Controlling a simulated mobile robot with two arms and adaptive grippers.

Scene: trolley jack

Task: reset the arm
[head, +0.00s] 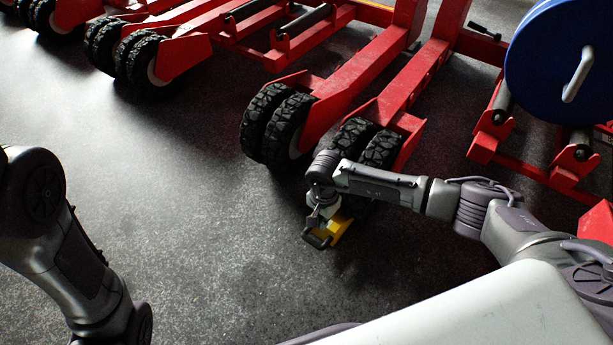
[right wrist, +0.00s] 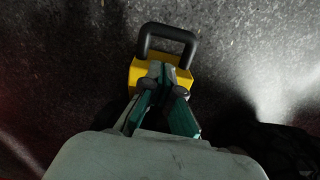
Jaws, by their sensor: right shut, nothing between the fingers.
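My right arm reaches in from the right in the head view, with my right gripper (head: 318,215) low over the floor in front of black wheels. A yellow block with a black loop handle (head: 335,232) lies just beside and below that gripper. In the right wrist view the same yellow block (right wrist: 182,80) is right behind the gripper fingers (right wrist: 163,78), its black handle standing out beyond the fingertips. The fingers are shut with nothing between them; whether they touch the block I cannot tell. My left arm shows at the left edge, but its gripper is out of view.
Red frames with paired black tyres (head: 275,122) stand across the back. A blue disc with a pale handle (head: 550,65) is at the upper right. The dark speckled floor (head: 200,230) is clear at the middle left.

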